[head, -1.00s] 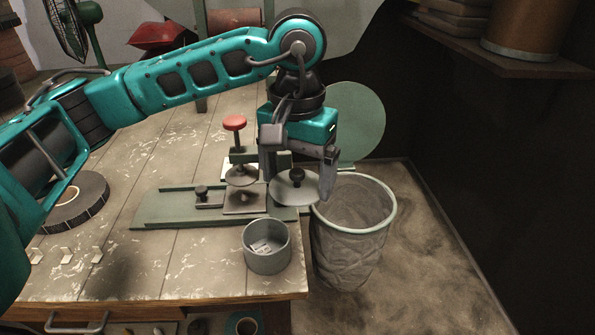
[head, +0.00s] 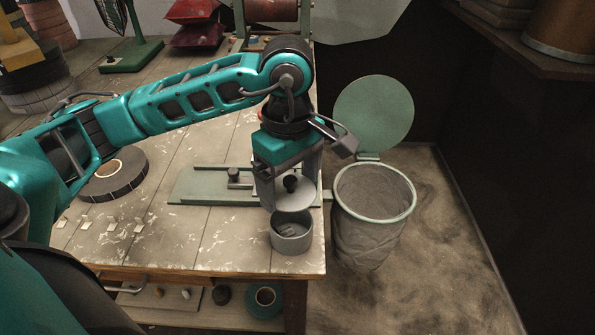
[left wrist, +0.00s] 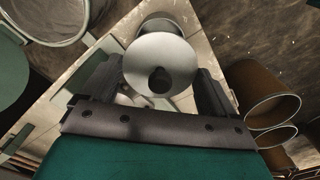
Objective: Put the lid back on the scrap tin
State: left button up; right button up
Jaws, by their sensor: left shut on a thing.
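The lid (head: 296,199) is a pale grey disc with a black knob. My left gripper (head: 290,182) is shut on it, one finger at either side. The scrap tin (head: 291,243) is an open grey round tin near the table's front right corner, with light scraps inside. The lid is held above the tin's far side and apart from it, not seated on the rim. In the left wrist view the lid (left wrist: 160,55) is between the fingers, and part of the tin (left wrist: 163,22) shows beyond it. My right gripper is not in view.
A green fixture (head: 205,185) lies behind the tin. A dark tape roll (head: 112,178) lies to the left.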

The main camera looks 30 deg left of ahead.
pick_arm(q)
jog(key=shift+f+b, duration=0.55)
jog(key=shift+f, duration=0.4)
notch_tip(320, 180, down, 3)
jog(key=shift+f+b, duration=0.2)
jog(key=shift+b, duration=1)
jog(key=shift+f+b, duration=0.5)
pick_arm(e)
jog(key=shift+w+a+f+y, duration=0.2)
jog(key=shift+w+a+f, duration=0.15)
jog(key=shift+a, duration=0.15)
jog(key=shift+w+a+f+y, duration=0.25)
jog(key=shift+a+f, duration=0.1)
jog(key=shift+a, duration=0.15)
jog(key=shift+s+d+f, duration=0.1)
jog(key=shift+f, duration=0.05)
pick_arm(q)
jog(key=shift+b, duration=0.3)
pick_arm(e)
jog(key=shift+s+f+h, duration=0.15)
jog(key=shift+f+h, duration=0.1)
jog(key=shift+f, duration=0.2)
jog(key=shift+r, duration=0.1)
